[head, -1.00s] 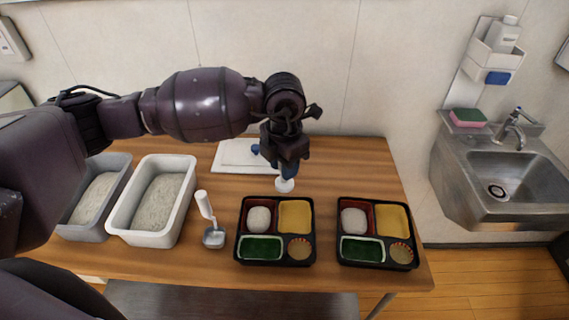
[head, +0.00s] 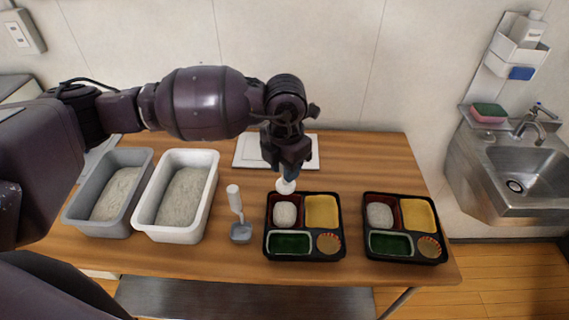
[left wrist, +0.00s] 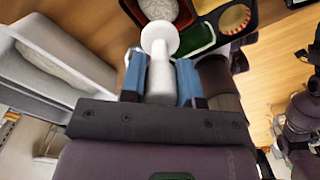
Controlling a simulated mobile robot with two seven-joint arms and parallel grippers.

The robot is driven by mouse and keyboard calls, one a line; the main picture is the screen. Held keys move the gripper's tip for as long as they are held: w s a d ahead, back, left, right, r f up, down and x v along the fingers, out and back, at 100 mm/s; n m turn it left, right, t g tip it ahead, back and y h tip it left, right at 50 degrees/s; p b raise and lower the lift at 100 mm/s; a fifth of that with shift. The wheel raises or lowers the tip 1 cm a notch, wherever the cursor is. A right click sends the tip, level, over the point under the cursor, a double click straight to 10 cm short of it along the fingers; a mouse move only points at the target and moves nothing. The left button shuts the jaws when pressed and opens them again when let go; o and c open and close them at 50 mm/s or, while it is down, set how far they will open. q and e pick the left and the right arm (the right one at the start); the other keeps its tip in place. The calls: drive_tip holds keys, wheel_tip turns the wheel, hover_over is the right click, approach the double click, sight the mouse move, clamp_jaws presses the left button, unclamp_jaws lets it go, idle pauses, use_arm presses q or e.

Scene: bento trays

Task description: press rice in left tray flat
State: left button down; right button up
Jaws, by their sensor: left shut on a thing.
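My left gripper (head: 288,168) is shut on a white rice presser. The presser's round disc (head: 285,186) hangs down just behind the left tray's rice and appears to be above the table. In the left wrist view the blue fingers (left wrist: 161,80) clasp the white handle (left wrist: 160,75), and the disc (left wrist: 160,38) partly overlaps the rice (left wrist: 170,8). The left tray (head: 305,257) is black and holds a rounded white rice mound (head: 285,215) in its back-left compartment, beside yellow, green and small round orange-rimmed portions. My right gripper is not identifiable in either view.
A second filled tray (head: 405,258) stands to the right. To the left are a metal scoop (head: 240,233) with a white handle, a white tub (head: 172,234) and a grey tub (head: 100,225). A white board (head: 308,152) lies at the back.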

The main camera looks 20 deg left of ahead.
sight(285, 188)
use_arm(q)
drive_tip(key=shift+f+b, duration=0.4)
drive_tip(key=shift+f, duration=0.45)
wheel_tip(285, 188, down, 2)
drive_tip(key=shift+f+b, duration=0.15)
drive_tip(key=shift+b, duration=0.5)
drive_tip(key=shift+f, duration=0.4)
use_arm(e)
wheel_tip(285, 188, down, 3)
drive_tip(key=shift+a+f, duration=0.1)
drive_tip(key=shift+s, duration=0.2)
use_arm(q)
drive_tip(key=shift+f+b, duration=0.3)
drive_tip(key=shift+b, duration=0.05)
use_arm(e)
drive_tip(key=shift+s+f, duration=0.4)
drive_tip(key=shift+f, duration=0.05)
use_arm(q)
drive_tip(key=shift+f+b, duration=0.3)
drive_tip(key=shift+f, duration=0.2)
use_arm(e)
drive_tip(key=shift+w+f, duration=0.1)
drive_tip(key=shift+w, duration=0.35)
use_arm(q)
drive_tip(key=shift+f, duration=0.2)
use_arm(e)
drive_tip(key=shift+s+f, duration=0.15)
drive_tip(key=shift+f, duration=0.05)
